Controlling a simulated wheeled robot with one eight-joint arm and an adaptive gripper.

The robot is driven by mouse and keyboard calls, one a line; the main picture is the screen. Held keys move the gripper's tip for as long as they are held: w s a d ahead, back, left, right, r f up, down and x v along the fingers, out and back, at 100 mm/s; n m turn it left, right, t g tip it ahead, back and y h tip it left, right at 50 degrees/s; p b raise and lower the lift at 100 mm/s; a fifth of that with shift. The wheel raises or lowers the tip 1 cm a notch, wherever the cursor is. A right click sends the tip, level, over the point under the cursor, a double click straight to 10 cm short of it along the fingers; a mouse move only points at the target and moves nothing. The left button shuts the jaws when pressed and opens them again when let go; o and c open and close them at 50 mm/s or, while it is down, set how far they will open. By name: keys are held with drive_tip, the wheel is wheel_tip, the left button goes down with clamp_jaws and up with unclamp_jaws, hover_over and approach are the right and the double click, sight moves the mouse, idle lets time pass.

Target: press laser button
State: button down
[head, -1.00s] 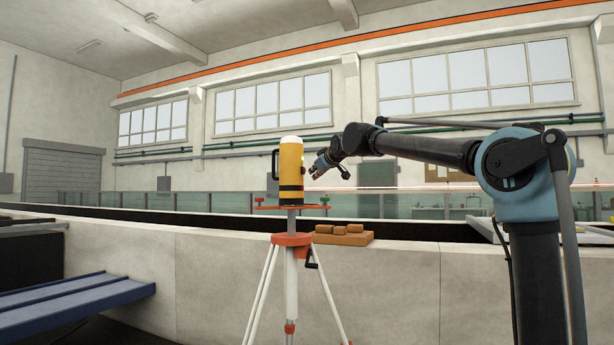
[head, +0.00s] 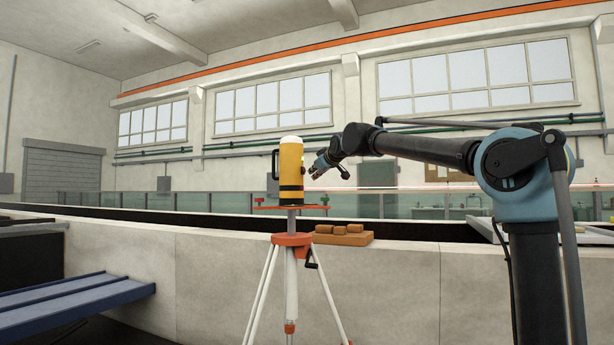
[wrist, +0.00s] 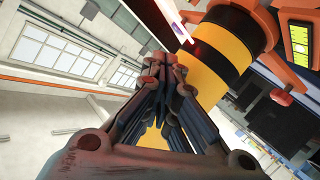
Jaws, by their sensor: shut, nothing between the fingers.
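The laser (head: 291,168) is an upright yellow cylinder with black bands, a white top and a black handle on its left. It stands on an orange-topped tripod (head: 290,240). My gripper (head: 314,172) is just right of the laser's body, at about mid-height. In the wrist view the shut fingers (wrist: 160,68) point at the yellow and black body (wrist: 218,55) and overlap it. I cannot tell whether they touch it. I cannot make out the button; the fingers may hide it. A bright white-red streak (wrist: 174,20) shows beside the body in the wrist view.
A low pale wall (head: 120,255) runs behind the tripod, with a tray of brown blocks (head: 343,238) on it to the right. A blue bench (head: 75,298) is at the lower left. An orange part with a green level (wrist: 299,40) is beside the laser.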

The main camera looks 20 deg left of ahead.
drive_tip(key=shift+a, duration=0.1)
idle(0.4)
drive_tip(key=shift+a, duration=0.5)
idle(0.3)
drive_tip(key=shift+s, duration=0.1)
drive_tip(key=shift+d, duration=0.55)
drive_tip(key=d, duration=0.6)
drive_tip(key=shift+s, duration=0.25)
idle(0.6)
